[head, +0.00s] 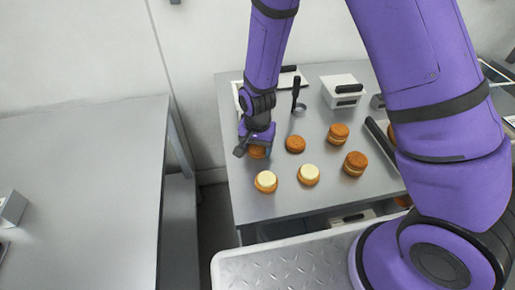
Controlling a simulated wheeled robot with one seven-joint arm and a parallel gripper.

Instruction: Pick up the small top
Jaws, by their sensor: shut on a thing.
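My gripper (254,147) points down at the back left of the steel table. It is shut on the small top (258,153), an orange-brown round mostly hidden beneath the fingers. Whether this top touches the table cannot be told. Another brown top (296,145) lies just right of the gripper. In front are two bases with pale cream filling, one on the left (266,181) and one on the right (308,174).
Two filled rounds, a rear one (339,133) and a nearer one (355,164), stand to the right. A white box (343,91) and a dark-handled tool (297,95) are at the back. The steel table (265,208) is clear at its front left.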

